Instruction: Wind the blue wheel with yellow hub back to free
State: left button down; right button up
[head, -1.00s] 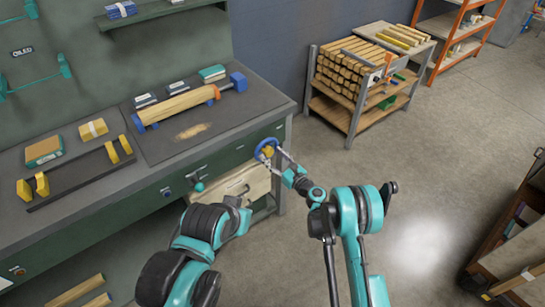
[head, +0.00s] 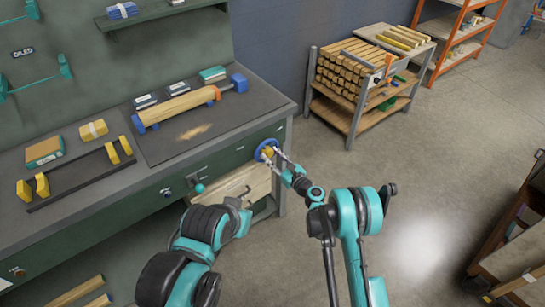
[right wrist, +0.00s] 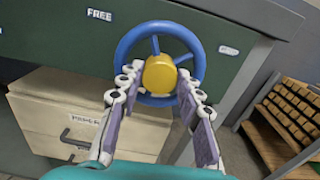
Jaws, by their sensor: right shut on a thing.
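The blue wheel (right wrist: 126,45) with a yellow hub (right wrist: 160,74) sits on the green bench front, and it also shows in the head view (head: 257,148). In the right wrist view the word FREE is to its upper left and GRIP to its right. My right gripper (right wrist: 157,88) faces the wheel, one finger on each side of the hub, and is shut on the wheel; in the head view it reaches in from the right (head: 273,157). No pointer is visible on the wheel. My left arm is folded low before the bench; its fingers cannot be made out.
A pale wooden drawer front (right wrist: 75,115) with a dark handle is below left of the wheel. A turned wood piece (head: 185,105) lies on the bench top between blue ends. A rack of wood blanks (head: 345,75) stands to the right.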

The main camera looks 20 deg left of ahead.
jog(key=n, duration=0.4)
jog(key=shift+n, duration=0.4)
jog(key=n, duration=1)
jog(key=shift+n, duration=0.4)
jog(key=n, duration=0.4)
jog(key=shift+f, duration=0.1)
jog(key=n, duration=0.9)
jog(key=shift+n, duration=0.3)
jog(key=n, duration=0.8)
jog(key=shift+n, duration=0.3)
